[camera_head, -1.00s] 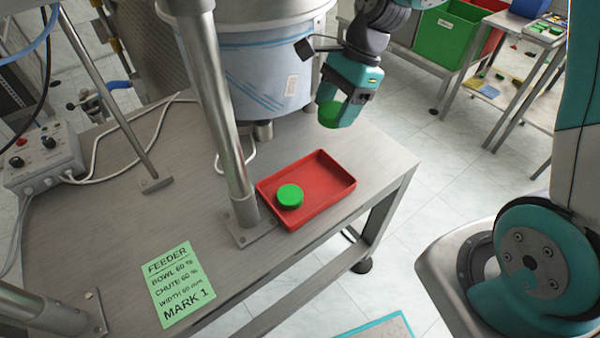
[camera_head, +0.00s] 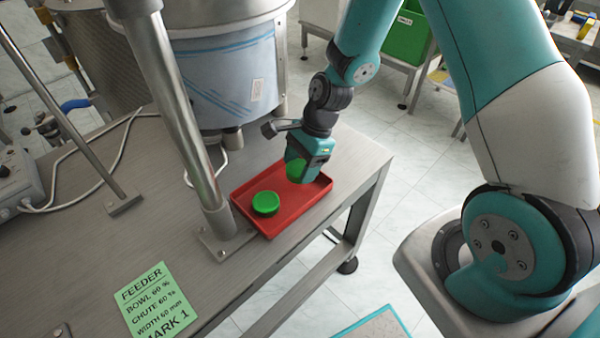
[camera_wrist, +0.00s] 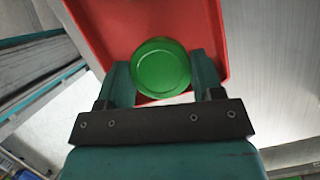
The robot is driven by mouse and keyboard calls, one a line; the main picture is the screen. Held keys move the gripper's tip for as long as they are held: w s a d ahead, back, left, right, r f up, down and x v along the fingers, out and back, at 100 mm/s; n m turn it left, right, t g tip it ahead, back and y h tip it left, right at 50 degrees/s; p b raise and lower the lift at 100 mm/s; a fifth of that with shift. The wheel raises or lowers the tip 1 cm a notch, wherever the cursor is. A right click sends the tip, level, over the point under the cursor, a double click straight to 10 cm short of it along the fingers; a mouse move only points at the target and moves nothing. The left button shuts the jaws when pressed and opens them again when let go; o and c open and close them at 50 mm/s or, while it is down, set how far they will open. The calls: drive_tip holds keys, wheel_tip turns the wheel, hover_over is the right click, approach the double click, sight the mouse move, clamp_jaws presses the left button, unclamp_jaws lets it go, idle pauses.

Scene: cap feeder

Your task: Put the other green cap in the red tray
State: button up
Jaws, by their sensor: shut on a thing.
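The red tray (camera_head: 270,231) lies on the metal table beside the foot of a steel post. One green cap (camera_head: 265,203) rests in its left part. My gripper (camera_head: 298,172) is over the right part of the tray, shut on the other green cap (camera_head: 294,167). In the wrist view this held cap (camera_wrist: 160,68) sits between the two fingers, with the red tray (camera_wrist: 110,25) behind it. I cannot tell how far the held cap is above the tray floor. The resting cap does not show in the wrist view.
A steel post (camera_head: 181,110) stands just left of the tray, with the large feeder bowl (camera_head: 225,70) behind. A green note (camera_head: 157,299) lies at the table's front. The table's right edge is close to the tray. A green bin (camera_head: 408,35) stands farther back.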

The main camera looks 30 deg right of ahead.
drive_tip(key=shift+f, duration=1.45)
drive_tip(key=o, duration=0.9)
drive_tip(key=shift+f, duration=0.1)
drive_tip(key=v, duration=1.2)
drive_tip(key=s+a+r+n, duration=0.8)
drive_tip(key=r+n, duration=0.4)
drive_tip(key=s+a+r+n, duration=0.1)
drive_tip(key=s+r+n, duration=0.1)
drive_tip(key=s+n, duration=0.2)
drive_tip(key=s+a+r+n, duration=0.1)
drive_tip(key=s+n, duration=0.2)
drive_tip(key=n, duration=0.1)
drive_tip(key=s+a+r+n, duration=0.1)
drive_tip(key=s+r+n, duration=0.1)
drive_tip(key=s+n, duration=0.1)
drive_tip(key=shift+s+a+r+n, duration=0.1)
drive_tip(key=shift+s+r+n, duration=0.1)
drive_tip(key=shift+s, duration=0.2)
drive_tip(key=shift+s+a+r+n, duration=0.1)
drive_tip(key=shift+s+r+n, duration=0.1)
drive_tip(key=shift+s, duration=0.2)
